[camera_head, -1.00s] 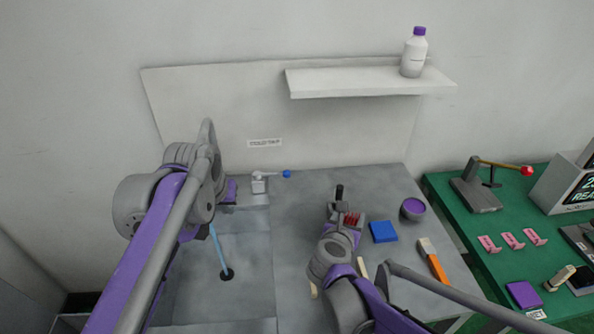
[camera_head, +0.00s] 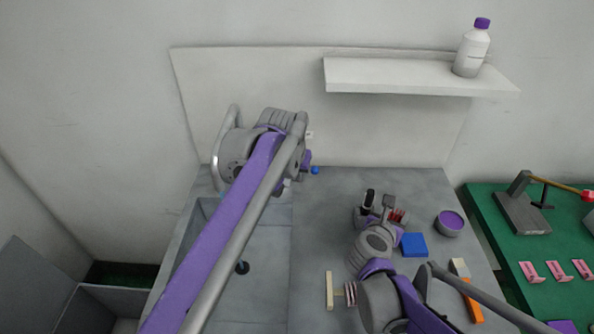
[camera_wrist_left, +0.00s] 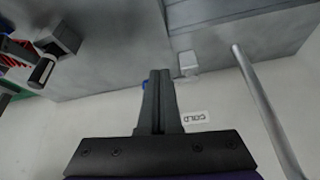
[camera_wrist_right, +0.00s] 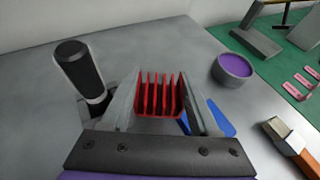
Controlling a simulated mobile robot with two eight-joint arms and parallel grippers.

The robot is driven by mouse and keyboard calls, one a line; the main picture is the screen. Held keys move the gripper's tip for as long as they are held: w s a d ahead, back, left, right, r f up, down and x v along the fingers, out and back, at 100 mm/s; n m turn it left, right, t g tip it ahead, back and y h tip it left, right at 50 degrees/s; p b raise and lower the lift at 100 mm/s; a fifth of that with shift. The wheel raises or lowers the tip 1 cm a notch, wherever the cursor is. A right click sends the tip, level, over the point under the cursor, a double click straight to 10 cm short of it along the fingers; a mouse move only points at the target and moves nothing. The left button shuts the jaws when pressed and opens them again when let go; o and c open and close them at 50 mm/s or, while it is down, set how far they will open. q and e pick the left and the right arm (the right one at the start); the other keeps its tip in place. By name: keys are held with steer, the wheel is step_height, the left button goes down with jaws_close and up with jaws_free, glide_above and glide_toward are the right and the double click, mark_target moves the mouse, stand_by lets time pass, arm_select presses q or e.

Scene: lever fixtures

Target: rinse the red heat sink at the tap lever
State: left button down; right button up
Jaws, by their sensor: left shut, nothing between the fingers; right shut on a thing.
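The red heat sink (camera_wrist_right: 160,97) is held upright between the fingers of my right gripper (camera_wrist_right: 165,100), above the grey counter; it also shows in the head view (camera_head: 398,216). My left gripper (camera_wrist_left: 160,75) is shut and empty. The tap lever's blue knob (camera_head: 315,170) shows just beside my left gripper in the head view. In the left wrist view the knob (camera_wrist_left: 145,85) is mostly hidden behind the fingers; whether they touch it I cannot tell. The tap's pale block (camera_wrist_left: 188,63) is beside the fingertips. My left arm covers much of the sink (camera_head: 262,290).
A black-handled thing (camera_wrist_right: 80,68) stands left of my right gripper. A purple-topped bowl (camera_head: 450,223), a blue block (camera_head: 414,245) and an orange-handled tool (camera_head: 468,290) lie to the right. A shelf (camera_head: 420,78) with a bottle (camera_head: 472,48) hangs behind.

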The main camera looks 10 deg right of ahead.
arm_select(q)
steer(key=x, duration=0.6)
steer(key=shift+w+f+b, duration=0.1)
steer(key=shift+b, duration=0.2)
arm_select(e)
steer(key=shift+f, duration=0.45)
arm_select(q)
steer(key=w, duration=0.1)
steer(key=w+d, duration=0.1)
steer(key=shift+w+d, duration=0.15)
steer(key=shift+w, duration=0.25)
arm_select(e)
steer(key=shift+r, duration=0.2)
arm_select(q)
steer(key=shift+w+d, duration=0.2)
steer(key=shift+w, duration=0.3)
steer(key=shift+r+p, duration=0.25)
steer(key=shift+p, duration=0.05)
arm_select(e)
steer(key=shift+r, duration=0.15)
